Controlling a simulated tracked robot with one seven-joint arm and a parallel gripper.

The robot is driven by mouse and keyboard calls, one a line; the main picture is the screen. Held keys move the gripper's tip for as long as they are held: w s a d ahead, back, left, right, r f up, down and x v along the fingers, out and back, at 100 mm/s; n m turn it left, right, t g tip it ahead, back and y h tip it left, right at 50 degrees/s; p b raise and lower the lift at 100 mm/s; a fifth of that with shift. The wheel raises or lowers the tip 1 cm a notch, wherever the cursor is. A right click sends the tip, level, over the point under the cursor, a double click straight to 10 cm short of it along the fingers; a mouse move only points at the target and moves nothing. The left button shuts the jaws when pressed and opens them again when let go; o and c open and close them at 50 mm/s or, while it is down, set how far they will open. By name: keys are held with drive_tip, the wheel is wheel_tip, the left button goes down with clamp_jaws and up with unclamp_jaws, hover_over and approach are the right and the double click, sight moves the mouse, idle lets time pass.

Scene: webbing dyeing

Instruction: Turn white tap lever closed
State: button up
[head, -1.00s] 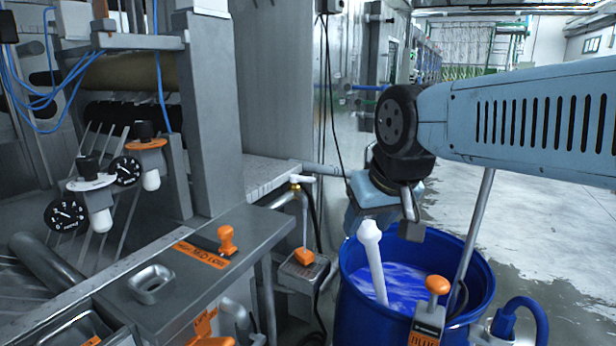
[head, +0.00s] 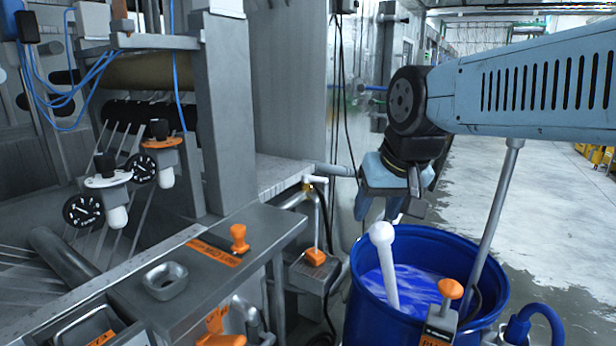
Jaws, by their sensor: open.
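The white tap lever (head: 316,179) sits on a small brass tap at the end of the grey ledge, near the middle of the head view. It lies roughly level and points right. My gripper (head: 384,208) is open and points down, to the right of the lever and apart from it. It hangs above the back left rim of the blue barrel. No object shows between its fingers, though their tips are partly hidden behind the white ladle's round end.
The blue barrel (head: 352,285) holds blue liquid and a leaning white ladle (head: 383,250). An orange-knobbed lever (head: 450,289) stands at its front. A grey box with an orange switch (head: 315,257) is below the tap. A dark cable hangs beside it.

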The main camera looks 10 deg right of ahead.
drive_tip(key=w+d+r+m+g, duration=0.1)
drive_tip(key=w+r+m, duration=0.2)
drive_tip(key=w, duration=0.3)
drive_tip(key=w+d+r+m, duration=0.1)
drive_tip(key=w+r+m, duration=0.2)
drive_tip(key=w, duration=0.2)
drive_tip(key=m+g, duration=0.4)
drive_tip(key=m, duration=1.4)
hover_over(320, 178)
wheel_tip(320, 178, down, 5)
wheel_tip(320, 178, down, 13)
drive_tip(key=shift+w+f, duration=0.15)
drive_tip(key=shift+f, duration=0.05)
drive_tip(key=shift+c, duration=0.4)
clamp_jaws()
